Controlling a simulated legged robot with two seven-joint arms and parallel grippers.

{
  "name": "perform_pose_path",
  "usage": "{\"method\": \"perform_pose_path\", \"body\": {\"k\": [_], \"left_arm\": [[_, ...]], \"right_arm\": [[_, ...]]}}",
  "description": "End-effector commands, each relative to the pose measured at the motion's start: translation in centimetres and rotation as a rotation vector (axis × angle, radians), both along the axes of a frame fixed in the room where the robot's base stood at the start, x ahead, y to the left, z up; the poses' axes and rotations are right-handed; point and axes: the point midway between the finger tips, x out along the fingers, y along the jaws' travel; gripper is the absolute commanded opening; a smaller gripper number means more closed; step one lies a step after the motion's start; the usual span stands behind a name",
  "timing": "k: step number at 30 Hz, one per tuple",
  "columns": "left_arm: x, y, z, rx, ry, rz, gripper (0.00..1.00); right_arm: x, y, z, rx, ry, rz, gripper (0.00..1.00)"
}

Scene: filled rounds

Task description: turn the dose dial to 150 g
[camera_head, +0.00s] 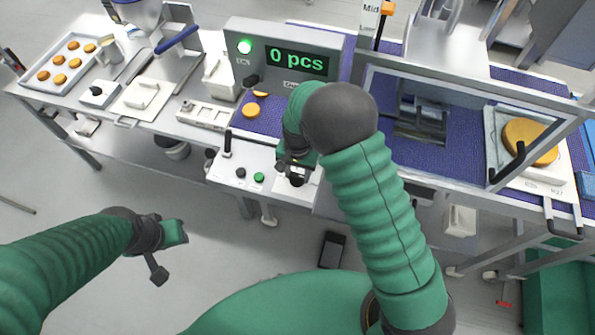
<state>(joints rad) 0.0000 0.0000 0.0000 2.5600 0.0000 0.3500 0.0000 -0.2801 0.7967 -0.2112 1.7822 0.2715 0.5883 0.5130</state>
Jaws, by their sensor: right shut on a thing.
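My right gripper (294,173) is over the right part of the white control panel (222,170) at the front of the line. It is shut on a dark knob (297,181), which I take to be the dose dial. The gripper and wrist hide most of the knob, and its scale and setting cannot be read. My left gripper (172,234) hangs over the floor at the lower left, well away from the panel. Whether its jaws are open or shut does not show clearly.
The panel also has a black lever (227,143), a small black knob (240,172) and a green button (258,177). A display (297,62) behind reads "0 pcs", with a green lamp lit. A tray of patties (88,40) stands at far left, a large patty (530,140) at right.

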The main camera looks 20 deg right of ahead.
Motion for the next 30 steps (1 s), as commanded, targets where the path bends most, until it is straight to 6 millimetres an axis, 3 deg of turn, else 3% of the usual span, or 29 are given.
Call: {"method": "perform_pose_path", "body": {"k": [8,9,14,24,26,30], "left_arm": [[0.0,0.0,0.0,0.0,0.0,0.0,0.36],[0.0,0.0,0.0,0.0,0.0,0.0,0.36],[0.0,0.0,0.0,0.0,0.0,0.0,0.36],[0.0,0.0,-0.1,0.0,0.0,0.0,0.36],[0.0,0.0,-0.2,0.0,0.0,0.0,0.36],[0.0,0.0,-0.6,0.0,0.0,0.0,0.36]], "right_arm": [[-0.4,0.2,-0.3,0.003,0.013,-0.002,0.03],[-0.4,0.2,-0.3,0.003,0.013,-0.002,0.46],[-0.3,0.1,-0.2,0.002,0.008,-0.001,0.65],[0.0,0.1,0.3,0.002,0.002,0.0,0.65],[0.0,0.1,1.0,0.002,0.001,0.0,0.65],[0.1,0.2,4.3,0.003,-0.003,0.001,0.65]]}}
